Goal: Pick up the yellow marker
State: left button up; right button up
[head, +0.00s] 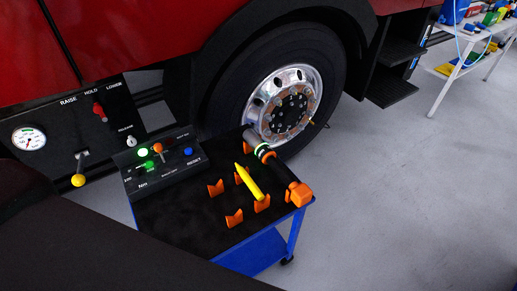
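The yellow marker (249,182) lies slanted among the orange holders on the black top of the cart (185,215). Its pointed end is toward the upper left and its other end is near an orange holder (262,203). I cannot tell which holders it touches. Neither of my grippers is in view.
A black and orange tool (283,178) lies just right of the marker. A control box (160,165) stands at the cart's back left. A truck wheel (283,105) is behind the cart. A dark shape covers the lower left.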

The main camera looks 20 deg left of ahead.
aim_at(248, 180)
jog(key=i+l+u, duration=0.1)
jog(key=u, duration=0.9)
jog(key=l+u, duration=0.3)
jog(key=l, duration=0.15)
jog(key=i+l+u, duration=0.1)
jog(key=l+u, duration=0.2)
jog(key=l, duration=0.15)
jog(key=l+u, duration=0.25)
jog(key=l, duration=1.35)
jog(key=k+l, duration=0.15)
jog(key=l, duration=0.55)
